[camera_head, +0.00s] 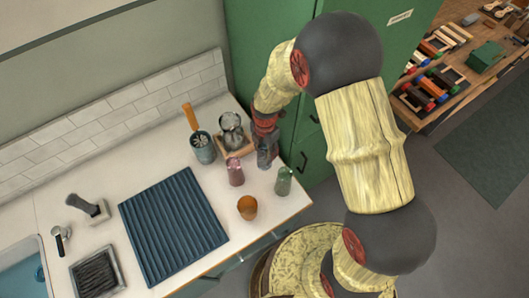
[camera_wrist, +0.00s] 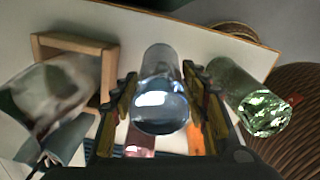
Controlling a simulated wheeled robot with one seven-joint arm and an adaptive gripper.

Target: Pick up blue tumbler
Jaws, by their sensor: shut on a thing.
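The blue tumbler (camera_wrist: 161,95) is a clear bluish glass between my gripper's two fingers in the wrist view. My gripper (camera_wrist: 161,118) is shut on it, one finger on each side. In the head view my gripper (camera_head: 267,140) points down over the counter's right end, and the bluish glass (camera_head: 264,158) shows in part below it. Whether the tumbler's base touches the counter cannot be told. A green tumbler (camera_head: 283,181) stands to the right and a pink tumbler (camera_head: 235,172) to the left, both close by.
An amber cup (camera_head: 247,207) stands near the counter's front edge. A glass pitcher (camera_head: 231,128) on a wooden stand and a grey utensil pot (camera_head: 203,148) are behind to the left. A blue ribbed mat (camera_head: 172,226) lies left. Green cabinets (camera_head: 313,150) are close on the right.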

